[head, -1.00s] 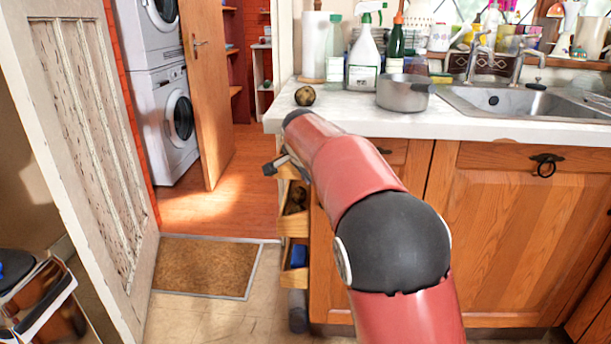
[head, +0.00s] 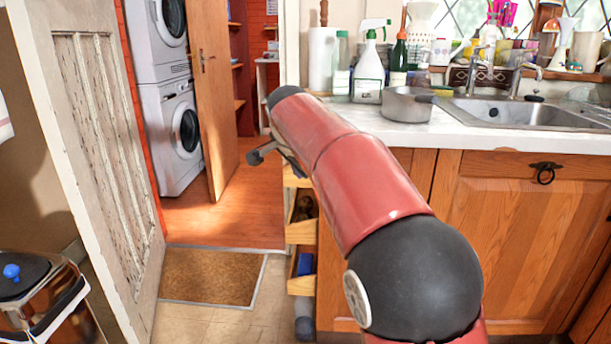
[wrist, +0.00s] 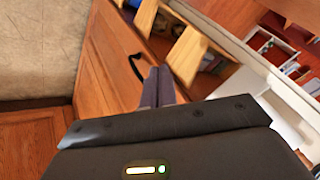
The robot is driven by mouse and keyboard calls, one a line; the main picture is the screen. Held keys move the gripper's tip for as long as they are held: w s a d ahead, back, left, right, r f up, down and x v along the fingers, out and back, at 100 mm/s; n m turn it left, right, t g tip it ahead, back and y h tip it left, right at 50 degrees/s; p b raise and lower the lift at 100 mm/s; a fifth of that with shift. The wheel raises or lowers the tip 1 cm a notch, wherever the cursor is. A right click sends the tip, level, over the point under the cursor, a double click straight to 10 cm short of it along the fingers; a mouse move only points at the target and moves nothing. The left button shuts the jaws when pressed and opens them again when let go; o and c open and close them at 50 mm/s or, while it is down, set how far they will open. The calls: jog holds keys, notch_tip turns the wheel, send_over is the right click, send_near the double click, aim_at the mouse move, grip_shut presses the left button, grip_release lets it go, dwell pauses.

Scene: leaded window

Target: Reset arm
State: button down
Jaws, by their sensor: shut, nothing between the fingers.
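My red and black arm reaches from the lower right up toward the left end of the counter in the head view. My gripper (head: 254,157) shows there as a small dark piece left of the arm, in front of the doorway. In the wrist view its two fingers (wrist: 158,72) lie together, shut and empty. They point toward the wooden cabinet front (wrist: 110,45) with a black handle, apart from it as far as I can tell.
A white counter (head: 400,133) carries a metal pot (head: 405,105), a spray bottle (head: 369,70) and a sink (head: 520,112). Open drawers (head: 302,232) stand below its left end. An open white door (head: 95,150) is on the left. The floor by the doormat (head: 212,275) is clear.

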jog(key=s+d+n, duration=0.2)
jog(key=s+d, duration=0.7)
jog(key=d, duration=0.1)
jog(key=s+d+f+n, duration=0.2)
jog(key=s+f, duration=0.2)
jog(key=s, duration=0.5)
jog(key=s+d+f+n+g, duration=0.1)
jog(key=s+d+f+n, duration=0.2)
jog(key=s, duration=0.7)
jog(key=s+d+f+n, duration=0.2)
jog(key=s+f, duration=0.4)
jog(key=s, duration=0.3)
jog(key=shift+s+d+f+n+g+y, duration=0.15)
jog(key=shift+d+f+n+g+y, duration=0.2)
jog(key=shift+d, duration=0.35)
